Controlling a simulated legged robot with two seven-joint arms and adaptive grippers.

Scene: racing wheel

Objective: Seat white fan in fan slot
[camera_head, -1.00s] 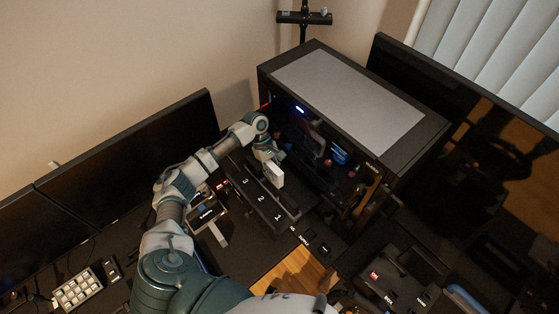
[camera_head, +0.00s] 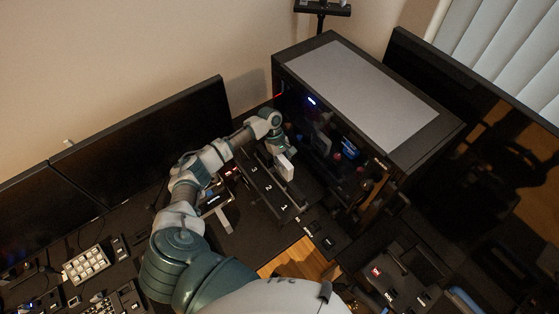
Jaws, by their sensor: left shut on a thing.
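The white fan (camera_head: 285,166) is a small pale block in front of the open side of the black computer case (camera_head: 454,130). My left gripper (camera_head: 280,152) is shut on the fan and holds it upright, above or beside a black rack (camera_head: 270,187) marked 1, 2 and 3. I cannot tell whether the fan touches the rack. The fan slot is not clearly visible; the inside of the case is dark. My right gripper is not in view.
Black monitors stand at the left (camera_head: 150,140) and right (camera_head: 480,150). A white keypad (camera_head: 86,264) lies at lower left. A black box (camera_head: 398,280) with labels sits at lower right. A small stand (camera_head: 322,8) rises behind the case.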

